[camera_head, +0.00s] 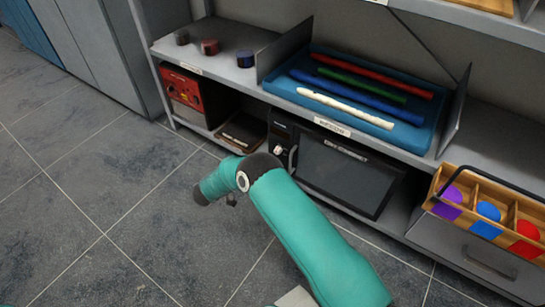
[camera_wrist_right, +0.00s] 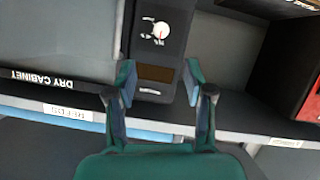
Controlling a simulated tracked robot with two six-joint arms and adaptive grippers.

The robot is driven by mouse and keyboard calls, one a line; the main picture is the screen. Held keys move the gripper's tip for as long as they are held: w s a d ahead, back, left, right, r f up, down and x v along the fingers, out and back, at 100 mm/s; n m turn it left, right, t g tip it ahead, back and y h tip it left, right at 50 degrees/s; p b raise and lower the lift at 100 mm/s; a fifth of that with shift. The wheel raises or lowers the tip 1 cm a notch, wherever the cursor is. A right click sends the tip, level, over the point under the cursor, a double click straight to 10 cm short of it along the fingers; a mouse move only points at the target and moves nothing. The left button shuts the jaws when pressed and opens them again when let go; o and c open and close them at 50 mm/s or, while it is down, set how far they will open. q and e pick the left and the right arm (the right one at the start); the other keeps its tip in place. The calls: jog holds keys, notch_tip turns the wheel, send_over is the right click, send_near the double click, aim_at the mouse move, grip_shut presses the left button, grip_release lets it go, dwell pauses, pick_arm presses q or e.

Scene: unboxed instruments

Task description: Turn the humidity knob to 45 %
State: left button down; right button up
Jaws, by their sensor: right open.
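The dry cabinet (camera_head: 342,172) stands on the lower shelf, with a dark door and a narrow black control panel beside it. The humidity knob (camera_wrist_right: 161,31) is white and round with a red pointer mark, on the black panel (camera_wrist_right: 174,52). The wrist picture is upside down, and the scale marks beside the knob are too small to read. A brown display (camera_wrist_right: 155,73) lies between the knob and my gripper in that view. My right gripper (camera_wrist_right: 158,88) is open and empty, its fingers spread in front of the panel, apart from the knob. My left gripper is not in view.
A red instrument (camera_head: 182,88) stands left of the cabinet, with a dark flat item (camera_head: 242,132) between them. A blue tray (camera_head: 350,108) of coloured rods lies on the shelf above. A wooden crate (camera_head: 454,210) with coloured balls is at right. Floor in front is clear.

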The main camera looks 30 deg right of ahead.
jog(key=b+x, duration=0.4)
jog(key=x, duration=0.9)
jog(key=shift+b, duration=0.4)
